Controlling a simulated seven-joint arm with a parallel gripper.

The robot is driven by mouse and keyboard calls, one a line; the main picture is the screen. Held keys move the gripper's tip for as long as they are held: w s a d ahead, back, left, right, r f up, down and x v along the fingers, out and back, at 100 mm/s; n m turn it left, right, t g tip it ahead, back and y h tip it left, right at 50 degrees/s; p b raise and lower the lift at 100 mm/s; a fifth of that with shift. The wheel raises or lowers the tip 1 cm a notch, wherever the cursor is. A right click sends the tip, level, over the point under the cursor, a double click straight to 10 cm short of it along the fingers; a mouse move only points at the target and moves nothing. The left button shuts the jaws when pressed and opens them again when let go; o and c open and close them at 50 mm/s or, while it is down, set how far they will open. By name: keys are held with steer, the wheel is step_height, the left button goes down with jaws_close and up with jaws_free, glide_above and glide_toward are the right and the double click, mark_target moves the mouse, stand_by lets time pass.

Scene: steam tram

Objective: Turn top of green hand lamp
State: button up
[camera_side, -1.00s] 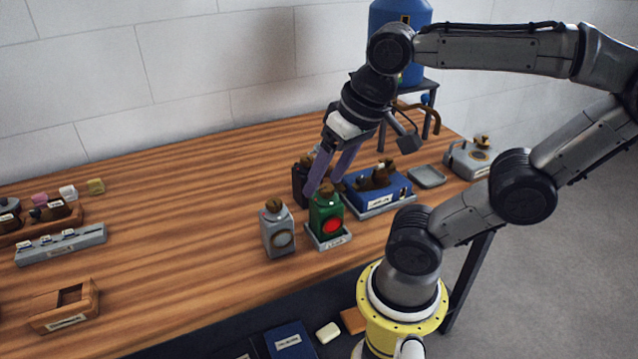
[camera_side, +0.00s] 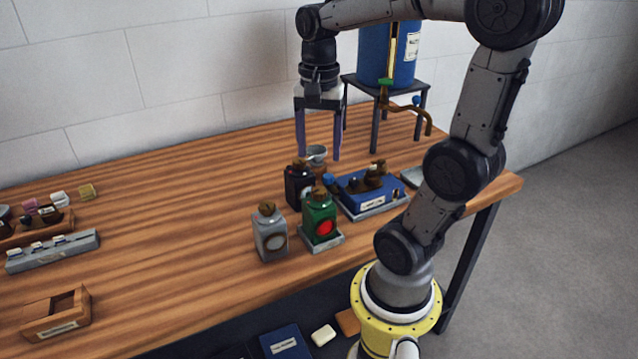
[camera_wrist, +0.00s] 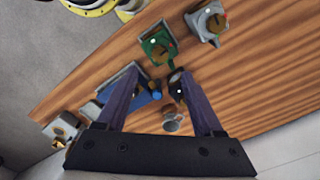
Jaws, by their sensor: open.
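The green hand lamp (camera_side: 320,217), with a brown top (camera_side: 319,194) and a red round lens, stands upright on a small labelled tray (camera_side: 333,242). In the wrist view the green lamp (camera_wrist: 157,47) is seen from above, beyond my fingertips. My gripper (camera_side: 319,158) points down, open and empty, with its two purple fingers wide apart. It is above and behind the lamps, near a small grey cup (camera_side: 316,153), and clear of the green lamp. A black lamp (camera_side: 296,187) stands just behind the green one and a grey lamp (camera_side: 270,236) to its left.
A blue box (camera_side: 374,200) with brown parts on top lies right of the lamps. A blue tank (camera_side: 385,55) with a bent tap stands on a dark stand (camera_side: 376,130) at the back. The table's middle left is clear. A wooden box (camera_side: 55,315) lies front left.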

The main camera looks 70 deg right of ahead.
mark_target(319, 190)
step_height(319, 190, down, 9)
steer(key=shift+f, duration=0.1)
stand_by(0.4)
jaws_close()
